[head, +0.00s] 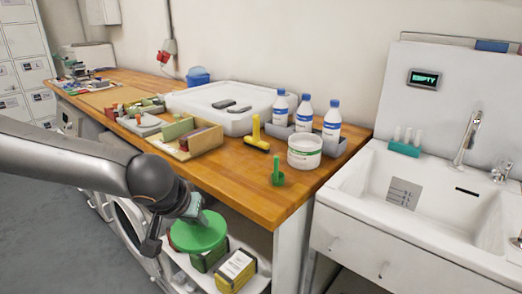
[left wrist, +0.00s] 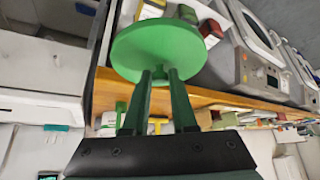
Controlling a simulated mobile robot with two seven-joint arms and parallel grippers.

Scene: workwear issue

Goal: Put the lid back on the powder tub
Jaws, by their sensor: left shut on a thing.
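The powder tub (head: 304,151) is white with a green-marked label and stands upright near the right end of the wooden counter. Its top is uncovered. The lid (head: 198,234) is a round green disc with a small knob; it also shows large in the left wrist view (left wrist: 158,42). My left gripper (head: 193,210) is shut on the lid's knob and holds it in front of the counter's front edge, lower left of the tub in the head view. The fingers (left wrist: 160,76) grip the knob in the left wrist view. My right gripper is not in view.
A sink (head: 420,190) is at the right.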

